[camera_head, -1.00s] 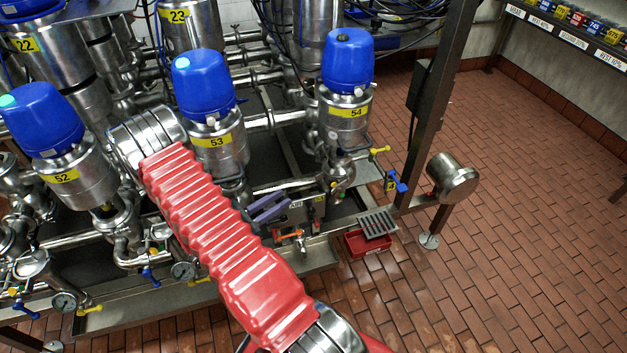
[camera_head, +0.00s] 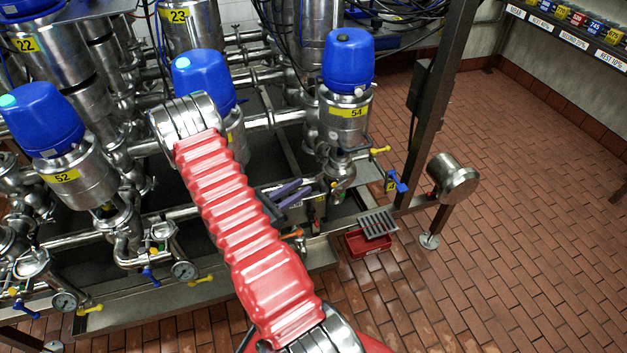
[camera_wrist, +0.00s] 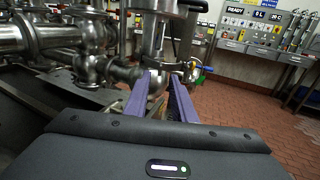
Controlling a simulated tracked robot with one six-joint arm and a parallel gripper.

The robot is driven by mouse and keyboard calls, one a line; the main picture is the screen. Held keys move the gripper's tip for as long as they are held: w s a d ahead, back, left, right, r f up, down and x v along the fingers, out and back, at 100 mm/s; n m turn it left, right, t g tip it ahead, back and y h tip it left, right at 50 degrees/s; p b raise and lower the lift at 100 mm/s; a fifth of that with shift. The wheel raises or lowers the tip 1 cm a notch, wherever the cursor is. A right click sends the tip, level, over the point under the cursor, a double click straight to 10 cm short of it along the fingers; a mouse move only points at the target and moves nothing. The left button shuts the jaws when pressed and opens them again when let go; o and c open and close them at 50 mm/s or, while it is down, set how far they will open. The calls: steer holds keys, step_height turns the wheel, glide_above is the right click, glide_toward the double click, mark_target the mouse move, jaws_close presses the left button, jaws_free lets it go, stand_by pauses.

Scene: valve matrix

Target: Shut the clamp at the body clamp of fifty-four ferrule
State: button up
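Valve 54 (camera_head: 345,120) stands upright at the right end of the front row, with a blue cap and a yellow 54 label. Its lower steel body (camera_head: 341,172) joins pipes near the frame edge. The clamp there is too small to make out clearly. In the wrist view a steel valve body (camera_wrist: 157,38) rises straight ahead, with pipework below it. My gripper (camera_head: 297,189) has purple fingers, left of and a little below the lower body of valve 54. In the wrist view my gripper (camera_wrist: 161,78) shows its two fingers apart, nothing held between them.
Valve 52 (camera_head: 75,178) and a partly hidden valve 53 (camera_head: 200,78) stand to the left. A yellow handle (camera_head: 380,150) and a blue handle (camera_head: 398,182) stick out at right. A red tray (camera_head: 368,246) lies below.

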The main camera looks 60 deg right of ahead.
steer(key=shift+x, duration=3.2)
steer(key=shift+c, duration=0.2)
jaws_close()
steer(key=shift+a, duration=0.2)
steer(key=shift+d, duration=0.15)
